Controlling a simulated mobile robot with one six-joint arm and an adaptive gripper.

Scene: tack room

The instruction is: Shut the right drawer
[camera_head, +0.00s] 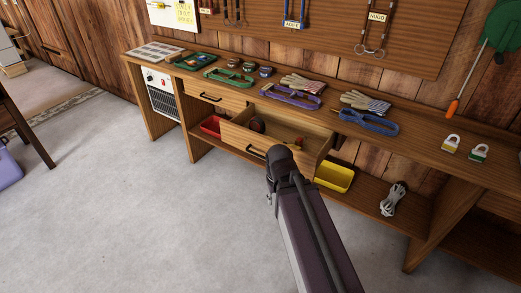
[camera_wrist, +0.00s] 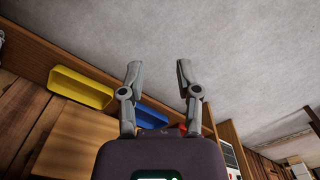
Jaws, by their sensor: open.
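The right drawer (camera_head: 297,143) of the wooden bench is pulled out in the head view. Its front has a dark bar handle (camera_head: 256,153), and a dark round item and a small orange item lie inside. The drawer to its left (camera_head: 212,97) looks shut. My arm's end is in front of the open drawer's front, near its right part, and covers part of it; the fingers are not clear there. In the wrist view my gripper (camera_wrist: 158,72) is open with nothing between its fingers. I cannot tell whether it touches the drawer.
A yellow tray (camera_head: 334,176), a red tray (camera_head: 210,126) and coiled rope (camera_head: 393,199) are on the lower shelf. A blue tray (camera_wrist: 150,115) shows in the wrist view. Halters, gloves and padlocks lie on the benchtop (camera_head: 420,143). The grey floor before the bench is clear.

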